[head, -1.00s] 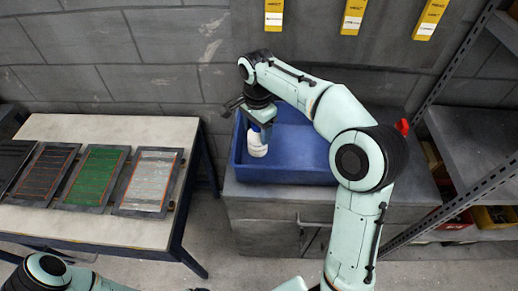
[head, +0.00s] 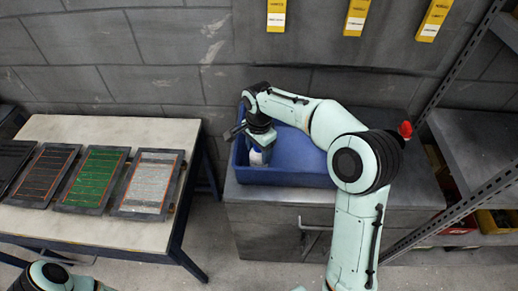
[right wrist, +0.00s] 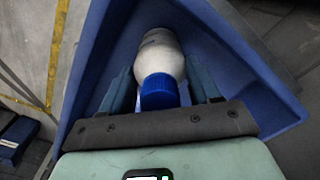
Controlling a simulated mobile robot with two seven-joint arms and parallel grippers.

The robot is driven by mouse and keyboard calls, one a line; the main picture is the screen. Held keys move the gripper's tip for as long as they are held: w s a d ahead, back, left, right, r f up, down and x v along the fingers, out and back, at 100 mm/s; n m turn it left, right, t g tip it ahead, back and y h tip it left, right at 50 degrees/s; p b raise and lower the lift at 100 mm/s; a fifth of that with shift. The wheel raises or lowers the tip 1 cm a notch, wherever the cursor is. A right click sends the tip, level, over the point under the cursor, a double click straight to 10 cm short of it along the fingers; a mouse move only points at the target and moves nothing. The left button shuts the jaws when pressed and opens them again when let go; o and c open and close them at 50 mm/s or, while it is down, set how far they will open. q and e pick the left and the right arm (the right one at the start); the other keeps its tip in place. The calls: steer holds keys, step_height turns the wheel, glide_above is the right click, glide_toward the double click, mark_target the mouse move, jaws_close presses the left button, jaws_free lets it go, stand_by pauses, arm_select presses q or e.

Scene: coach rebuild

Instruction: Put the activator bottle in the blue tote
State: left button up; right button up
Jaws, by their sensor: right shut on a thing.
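The activator bottle, white with a blue cap, shows in the right wrist view (right wrist: 162,58) between the two fingers of my right gripper (right wrist: 165,88). My right gripper is shut on it. In the head view the bottle (head: 256,158) shows only in part below my right gripper (head: 260,146), inside the outline of the blue tote (head: 285,177). The tote's walls surround the bottle in the right wrist view (right wrist: 95,62). I cannot tell whether the bottle touches the tote's floor. My left gripper is out of view; only part of my left arm shows at the bottom left.
The tote stands on a grey cabinet (head: 262,208). A table (head: 100,228) with several framed panels is at the left. A metal shelf rack (head: 470,150) with bins stands at the right. A red object (head: 405,129) shows behind my right arm. Yellow holders hang on the wall.

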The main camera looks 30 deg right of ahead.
steer(key=o, duration=1.2)
steer(key=shift+f, duration=0.1)
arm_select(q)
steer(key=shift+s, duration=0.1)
arm_select(e)
steer(key=shift+r, duration=0.3)
step_height(320, 180, up, 11)
steer(key=shift+r+p, duration=0.15)
steer(key=shift+p, duration=0.85)
steer(key=shift+r, duration=0.25)
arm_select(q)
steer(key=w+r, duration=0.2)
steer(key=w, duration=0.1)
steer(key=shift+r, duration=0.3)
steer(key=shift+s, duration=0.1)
